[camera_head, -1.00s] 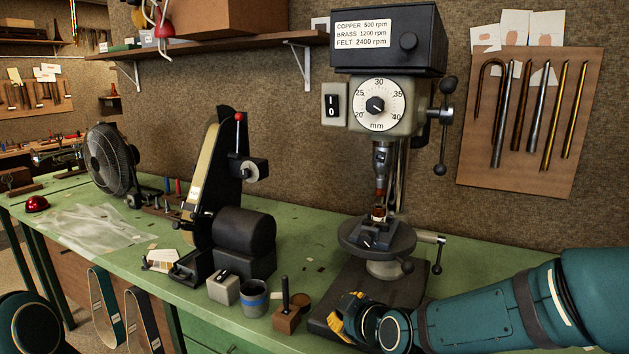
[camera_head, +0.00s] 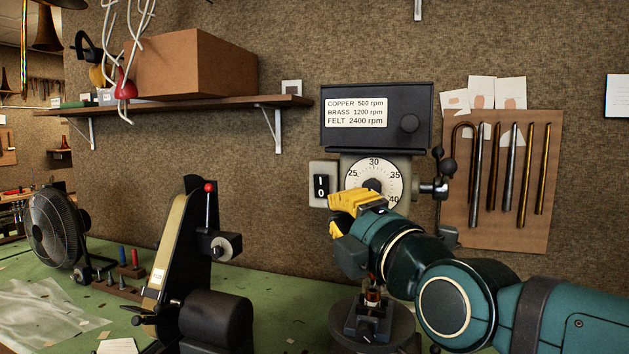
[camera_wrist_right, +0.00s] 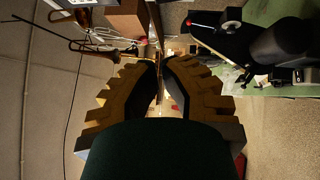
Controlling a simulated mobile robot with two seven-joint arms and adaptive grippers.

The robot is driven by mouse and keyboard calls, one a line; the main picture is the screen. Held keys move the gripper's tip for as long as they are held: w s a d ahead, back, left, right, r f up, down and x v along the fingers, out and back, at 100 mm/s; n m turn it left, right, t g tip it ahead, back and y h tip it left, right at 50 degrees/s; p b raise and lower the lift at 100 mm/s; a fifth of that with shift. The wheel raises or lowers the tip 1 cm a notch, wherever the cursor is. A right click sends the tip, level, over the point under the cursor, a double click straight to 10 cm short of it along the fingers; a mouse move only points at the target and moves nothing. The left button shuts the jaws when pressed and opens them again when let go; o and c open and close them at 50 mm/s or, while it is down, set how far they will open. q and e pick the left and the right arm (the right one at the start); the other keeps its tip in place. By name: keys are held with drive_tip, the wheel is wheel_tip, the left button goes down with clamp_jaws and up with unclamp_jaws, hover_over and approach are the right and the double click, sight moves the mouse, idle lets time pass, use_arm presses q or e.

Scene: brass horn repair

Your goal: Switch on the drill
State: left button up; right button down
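The drill (camera_head: 376,120) is a bench drill press with a black head and a white dial against the wall. Its switch (camera_head: 321,187) is a black rocker marked I and 0 on a pale grey box left of the dial. Which way the rocker is pressed, I cannot tell. My right gripper (camera_head: 335,203), with yellow fingers, is just right of and slightly below the switch, in front of the dial's lower part. In the right wrist view its fingers (camera_wrist_right: 161,66) nearly meet at the tips, with nothing held. My left gripper is not in view.
A belt sander (camera_head: 180,260) with a red-knobbed lever stands left of the drill. A fan (camera_head: 57,228) is farther left on the green bench (camera_head: 270,310). A shelf (camera_head: 200,105) with a cardboard box is above. A rod board (camera_head: 500,180) hangs at right.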

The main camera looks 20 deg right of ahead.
drive_tip(key=p, duration=0.1)
approach(318, 181)
drive_tip(key=w+a, duration=0.3)
drive_tip(key=a, duration=0.2)
drive_tip(key=w, duration=0.1)
drive_tip(key=w+d+r, duration=0.1)
drive_tip(key=w, duration=0.1)
drive_tip(key=shift+d+r+b, duration=0.15)
drive_tip(key=shift+d+b, duration=0.1)
drive_tip(key=shift+b, duration=0.05)
drive_tip(key=shift+w+d+r, duration=0.2)
drive_tip(key=shift+w+d, duration=0.15)
drive_tip(key=shift+w, duration=0.15)
